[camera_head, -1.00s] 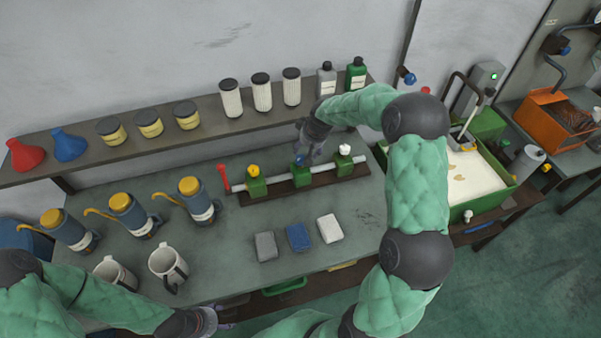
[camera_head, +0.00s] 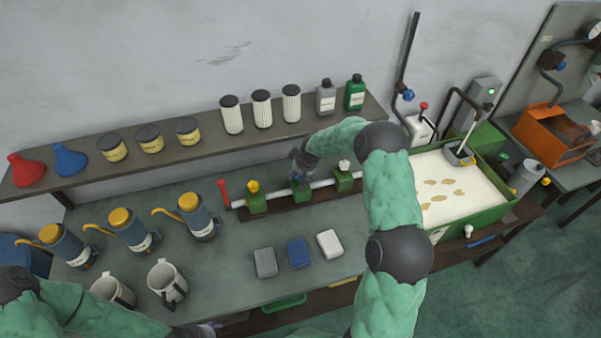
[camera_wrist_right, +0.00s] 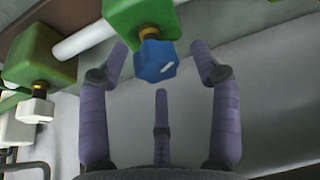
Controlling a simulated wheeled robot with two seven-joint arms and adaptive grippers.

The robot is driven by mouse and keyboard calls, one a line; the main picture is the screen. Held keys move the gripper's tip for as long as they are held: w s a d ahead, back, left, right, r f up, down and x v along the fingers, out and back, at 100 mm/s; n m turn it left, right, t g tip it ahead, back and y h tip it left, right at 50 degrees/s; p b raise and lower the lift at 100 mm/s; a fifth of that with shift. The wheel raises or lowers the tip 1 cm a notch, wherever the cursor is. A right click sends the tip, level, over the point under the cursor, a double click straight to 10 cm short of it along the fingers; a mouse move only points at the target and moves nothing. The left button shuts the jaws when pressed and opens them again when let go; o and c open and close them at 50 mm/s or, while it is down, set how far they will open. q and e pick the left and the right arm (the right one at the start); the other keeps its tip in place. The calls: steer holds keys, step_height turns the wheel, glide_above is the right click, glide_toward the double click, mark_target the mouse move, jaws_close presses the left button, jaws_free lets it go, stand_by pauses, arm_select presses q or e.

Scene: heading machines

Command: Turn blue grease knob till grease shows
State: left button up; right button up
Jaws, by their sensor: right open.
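The blue grease knob (camera_wrist_right: 155,62) sits on a short brass stem on the middle green block (camera_wrist_right: 138,15) of a pipe. In the wrist view its faceted end faces me, with a white mark on it. My right gripper (camera_wrist_right: 160,78) is open, with purple-grey fingers spread around the knob's sides and a visible gap on each side. In the head view my right gripper (camera_head: 300,168) is at the middle green block (camera_head: 301,194) and largely hides the knob. My left gripper (camera_head: 208,330) is at the bottom edge, mostly cut off.
Green blocks with a yellow knob (camera_head: 253,186) and a white knob (camera_head: 344,165) flank the middle one. A red lever (camera_head: 224,193) stands at the pipe's left end. The shelf (camera_head: 205,144) behind holds bottles and filters. Three small blocks, including a blue one (camera_head: 299,252), lie in front.

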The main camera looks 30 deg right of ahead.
steer(key=shift+f, duration=0.1)
steer(key=c, duration=1.1)
steer(key=shift+w+r+n+p, duration=0.1)
steer(key=shift+r+n+p, duration=0.1)
steer(key=shift+n+p, duration=0.4)
steer(key=shift+d+n+y, duration=0.15)
steer(key=shift+n+y, duration=0.35)
steer(key=shift+w+f+n+b, duration=0.1)
steer(key=shift+f+n+b, duration=0.05)
steer(key=shift+n+b, duration=0.5)
steer(key=n+y+b, duration=0.1)
steer(key=n+b, duration=0.2)
steer(key=b, duration=0.2)
steer(key=shift+f+n+y, duration=0.1)
steer(key=shift+n+y, duration=0.15)
steer(key=shift+y, duration=0.05)
steer(key=shift+r+n+g+y+b, duration=0.25)
steer(key=shift+n+g+b, duration=0.25)
steer(key=shift+n+b, duration=0.6)
